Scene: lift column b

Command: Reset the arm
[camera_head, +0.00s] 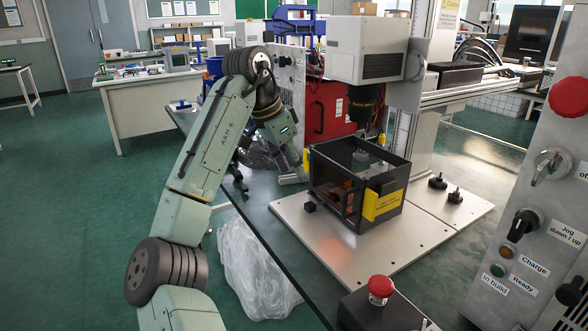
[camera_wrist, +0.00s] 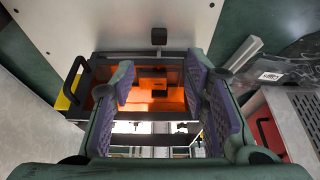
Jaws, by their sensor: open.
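My arm rises from the bottom left of the head view, bends at its dark upper joint, and comes down toward the bench. My gripper (camera_wrist: 160,82) is open, with purple ridged pads on its two green fingers and nothing held between them. In the head view its end is small and hard to make out, left of the dark-framed box. This clear-walled box (camera_head: 317,172) has a yellow handle piece and stands on the pale base plate (camera_head: 330,243). In the wrist view the box's orange-lit inside (camera_wrist: 172,88) shows between and beyond the fingers.
A white-and-black machine head (camera_head: 368,55) hangs above the box. A red-button box (camera_head: 380,300) stands at the bench's front, and a control panel (camera_head: 535,210) fills the right. A plastic bag (camera_head: 250,270) hangs at the bench's left edge. Open green floor (camera_head: 60,230) lies left.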

